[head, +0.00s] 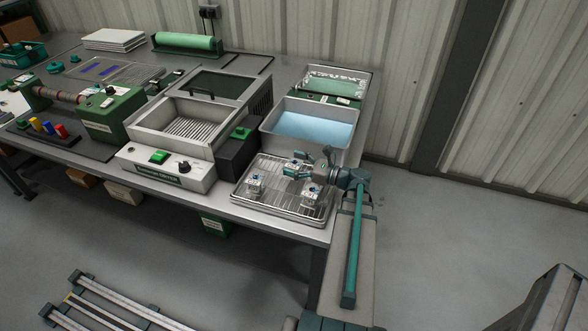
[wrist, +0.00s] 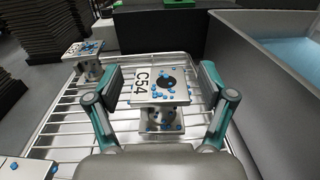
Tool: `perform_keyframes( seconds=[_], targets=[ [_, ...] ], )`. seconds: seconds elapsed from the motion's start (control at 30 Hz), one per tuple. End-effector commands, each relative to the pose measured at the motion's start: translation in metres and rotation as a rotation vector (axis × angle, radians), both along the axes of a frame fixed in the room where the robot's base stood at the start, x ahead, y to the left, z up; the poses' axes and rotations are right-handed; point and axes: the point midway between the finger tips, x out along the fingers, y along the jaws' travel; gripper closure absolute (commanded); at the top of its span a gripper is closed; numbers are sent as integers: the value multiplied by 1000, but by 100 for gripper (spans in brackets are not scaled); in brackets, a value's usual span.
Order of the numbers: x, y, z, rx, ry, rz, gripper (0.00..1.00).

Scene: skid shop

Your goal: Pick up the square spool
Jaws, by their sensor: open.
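My gripper (wrist: 162,80) is open, with one finger on each side of the spool and a small gap visible on both sides. In the head view, my gripper (head: 298,170) reaches in from the right and partly hides this spool. Two similar spools stand on the rack: one at left (head: 255,183), also far left in the wrist view (wrist: 86,52), and one at front right (head: 311,193).
A grey tub of blue liquid (head: 310,122) stands behind the tray, its wall close on the right in the wrist view (wrist: 270,85). A black box with a green top (head: 238,150) stands at the tray's back left. The bench edge runs along the front.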

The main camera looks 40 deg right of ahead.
Motion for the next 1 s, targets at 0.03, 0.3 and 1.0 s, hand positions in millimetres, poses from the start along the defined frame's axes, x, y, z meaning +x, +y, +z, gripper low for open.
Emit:
perform_keyframes(
  seconds=[0.03, 0.3, 1.0],
  targets=[
    [0, 0, 0, 0, 0, 0, 19],
    [0, 0, 0, 0, 0, 0, 62],
    [-1, 0, 11, -1, -2, 0, 92]
  ],
)
